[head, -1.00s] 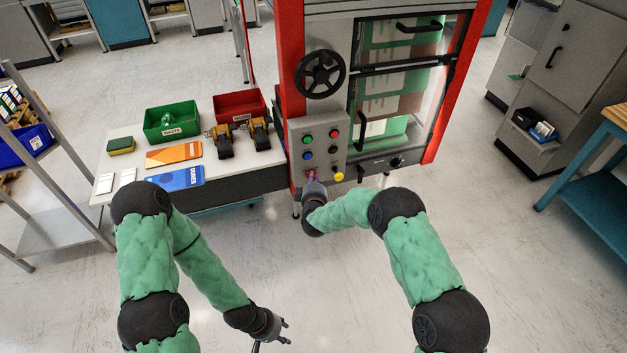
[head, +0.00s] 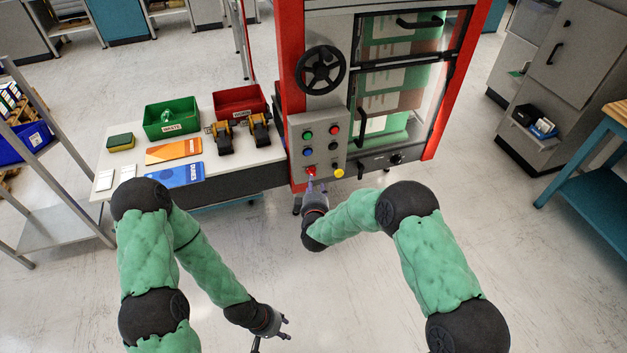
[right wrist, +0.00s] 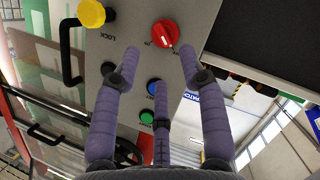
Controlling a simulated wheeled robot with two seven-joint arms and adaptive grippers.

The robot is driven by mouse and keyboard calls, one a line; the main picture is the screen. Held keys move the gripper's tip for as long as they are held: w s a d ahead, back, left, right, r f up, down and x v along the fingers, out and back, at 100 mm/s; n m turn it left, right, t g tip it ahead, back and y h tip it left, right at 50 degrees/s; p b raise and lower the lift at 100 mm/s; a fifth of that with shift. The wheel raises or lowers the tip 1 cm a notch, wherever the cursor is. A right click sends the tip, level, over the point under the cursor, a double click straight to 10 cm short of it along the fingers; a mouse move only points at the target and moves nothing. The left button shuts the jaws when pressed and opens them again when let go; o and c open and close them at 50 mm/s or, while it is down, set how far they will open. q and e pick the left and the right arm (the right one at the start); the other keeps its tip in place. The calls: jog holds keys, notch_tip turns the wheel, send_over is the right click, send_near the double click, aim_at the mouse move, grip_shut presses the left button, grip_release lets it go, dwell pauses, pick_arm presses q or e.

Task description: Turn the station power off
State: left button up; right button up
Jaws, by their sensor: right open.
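The control panel (head: 318,145) is a grey plate on the front of the red-framed station (head: 291,60). Its red rotary knob (head: 311,171) sits low on the left; in the right wrist view the red knob (right wrist: 165,33) shows a pale pointer line beside small lettering I cannot read clearly. My right gripper (head: 313,187) is just below and in front of the red knob. In the right wrist view its fingers (right wrist: 148,62) are spread, empty and apart from the knob. My left gripper (head: 285,329) hangs low over the floor, its fingertips apart and empty.
A yellow knob (right wrist: 91,13) marked LOCK is close beside the red one. Several coloured buttons sit above. A black handwheel (head: 320,73) projects above the panel. The table to the left holds a green bin (head: 172,119) and a red bin (head: 240,101). The floor in front is clear.

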jog(key=shift+v, duration=2.55)
